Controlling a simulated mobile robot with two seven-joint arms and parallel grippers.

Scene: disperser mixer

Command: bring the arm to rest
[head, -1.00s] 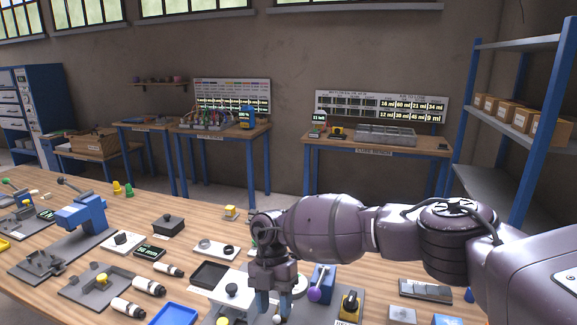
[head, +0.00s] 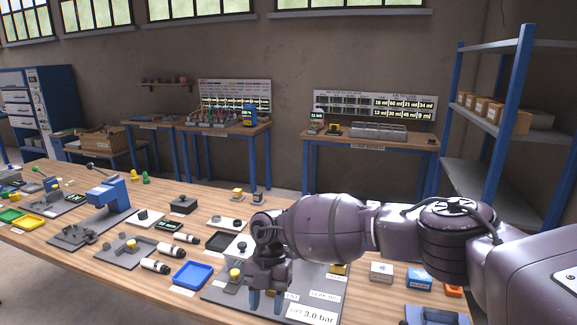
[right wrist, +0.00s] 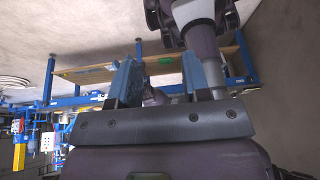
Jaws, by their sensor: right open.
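My right arm comes in from the right in the head view, and its gripper (head: 264,299) points down in front of the near part of the wooden workbench (head: 60,262). Its two blue fingers are apart with nothing seen between them. In the right wrist view the same gripper (right wrist: 155,82) shows its two fingers spread, with no object between them. The gripper hides part of a grey base plate (head: 217,292) that carries a "3.0 bar" label. My left gripper is not in view.
A blue tray (head: 193,274), white-and-black cylinders (head: 155,266), a dark tray (head: 220,241) and a blue press (head: 108,198) stand left of the gripper. Small boxes (head: 419,279) lie beneath my right forearm. A shelf rack (head: 497,150) stands at the right.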

